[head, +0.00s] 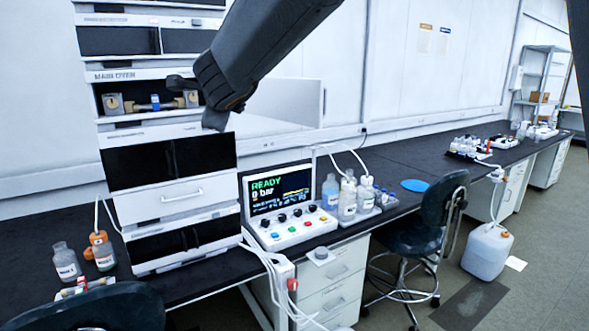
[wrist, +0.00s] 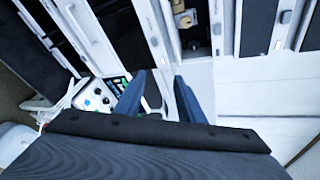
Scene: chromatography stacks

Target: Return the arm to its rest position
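My arm (head: 265,45) reaches in from the top of the head view, in front of the chromatography stack (head: 180,195). My gripper (head: 194,102) is at the right side of the stack, near the open compartment marked MAIN OVEN (head: 125,76). In the wrist view, its two dark blue fingers (wrist: 162,92) stand apart with nothing between them. The compartment holds a column with a blue band (head: 155,103) between metal blocks. The wrist view shows the stack's panels and part of that compartment (wrist: 187,18) beyond the fingers. I cannot tell the exact gap between gripper and stack.
A control unit (head: 290,205) with a screen reading READY stands right of the stack. Bottles (head: 347,198) stand in a tray beside it. More bottles (head: 67,262) stand at left. Stools (head: 418,235) and a floor jug (head: 487,250) stand by the dark bench (head: 425,168).

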